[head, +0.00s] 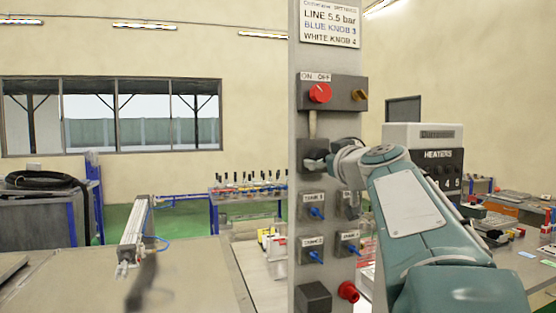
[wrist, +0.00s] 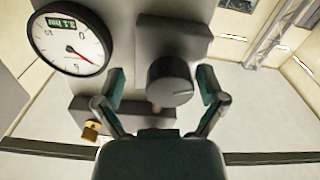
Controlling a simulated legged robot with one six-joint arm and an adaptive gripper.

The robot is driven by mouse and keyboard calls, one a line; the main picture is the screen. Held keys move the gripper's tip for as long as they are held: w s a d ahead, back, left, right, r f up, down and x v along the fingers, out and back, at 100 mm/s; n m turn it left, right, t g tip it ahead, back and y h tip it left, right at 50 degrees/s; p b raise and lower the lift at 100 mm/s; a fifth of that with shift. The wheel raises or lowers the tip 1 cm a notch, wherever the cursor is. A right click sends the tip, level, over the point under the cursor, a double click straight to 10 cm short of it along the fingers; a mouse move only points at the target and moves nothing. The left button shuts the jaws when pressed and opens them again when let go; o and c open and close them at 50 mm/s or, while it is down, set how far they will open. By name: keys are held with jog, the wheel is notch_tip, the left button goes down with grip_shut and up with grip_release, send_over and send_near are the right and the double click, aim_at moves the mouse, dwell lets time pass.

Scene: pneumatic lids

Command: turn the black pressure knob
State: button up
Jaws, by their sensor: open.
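The black pressure knob (wrist: 170,82) is a dark round knob on a grey block, seen close up in the wrist view. My gripper (wrist: 161,84) is open, with one green-tipped finger on each side of the knob. A gap shows between the knob and the right finger, and a wider one at the left finger. In the head view my gripper (head: 342,155) is at the grey panel post (head: 303,120), and the arm and gripper hide much of the knob's area. A round white gauge (wrist: 72,38) with a red needle and a green display sits beside the knob; the display appears to read 3.1 bar.
A red switch knob (head: 320,93) and a yellow padlock (head: 359,95) sit above my gripper on the post. Several blue knobs (head: 316,212) are below it. A sign (head: 330,22) reads "LINE 5.5 bar". A heater box (head: 440,155) stands close to my arm's right.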

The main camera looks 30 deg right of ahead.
jog(key=shift+a+r, duration=0.15)
jog(key=shift+a, duration=0.7)
jog(key=c, duration=1)
jog(key=shift+s+d, duration=0.15)
jog(key=shift+d, duration=0.2)
jog(key=shift+c, duration=0.7)
jog(key=shift+d, duration=0.15)
jog(key=shift+f+m, duration=0.2)
jog(key=shift+m, duration=0.2)
